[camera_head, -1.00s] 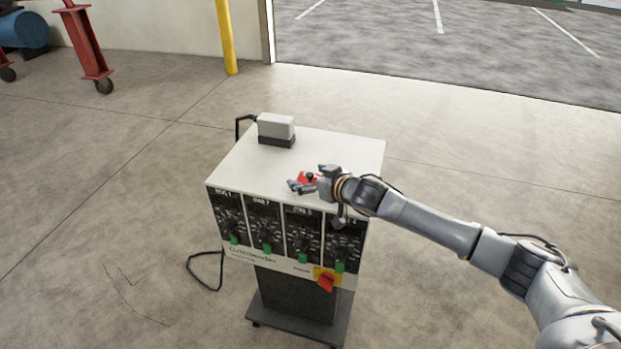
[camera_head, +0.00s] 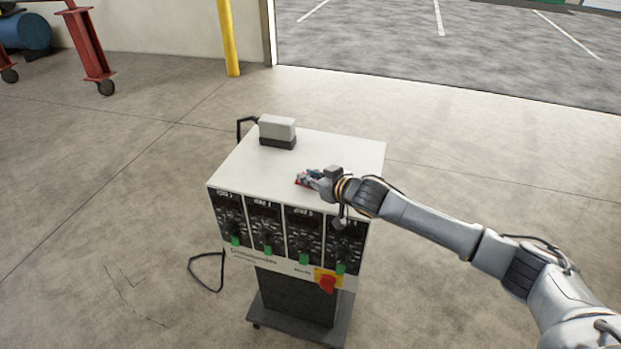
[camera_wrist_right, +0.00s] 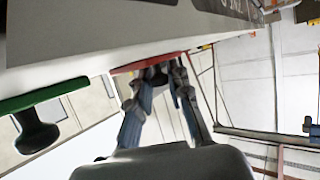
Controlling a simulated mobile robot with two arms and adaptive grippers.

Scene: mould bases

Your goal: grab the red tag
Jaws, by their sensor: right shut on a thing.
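The red tag (camera_head: 299,183) is a small flat red piece on the white top of the control cabinet (camera_head: 345,150). My right gripper (camera_head: 305,178) is shut on it, low over the cabinet top, and hides most of it in the head view. In the right wrist view the red tag (camera_wrist_right: 148,62) shows as a red plate, and my right fingers (camera_wrist_right: 160,75) close around the dark knob on it. I cannot tell whether the tag still touches the top. My left gripper is not in view.
A grey box with a dark base (camera_head: 277,131) and a black cable stands at the cabinet top's back left. A green plate with a dark knob (camera_wrist_right: 38,125) shows in the wrist view. The front panel has several dials and a red switch (camera_head: 327,284). The floor around is mostly clear.

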